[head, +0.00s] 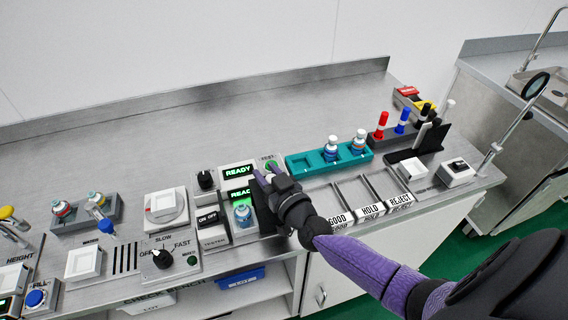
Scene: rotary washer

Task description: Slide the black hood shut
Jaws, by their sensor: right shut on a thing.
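The tester (214,236) stands near the front of the bench, with a green READY display (239,171) at its back. A small vial with a blue cap (243,213) stands in its bay and is still visible from above. The black hood (266,217) shows as a dark panel at the right of the bay, partly hidden by my right gripper. My left gripper is out of view.
A teal rack (329,159) with two vials stands behind and right of the gripper. GOOD, HOLD and REJECT lanes (370,209) lie to the right. A SLOW/FAST dial panel (169,256) and a white scale-like device (166,207) stand left. The back of the bench is clear.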

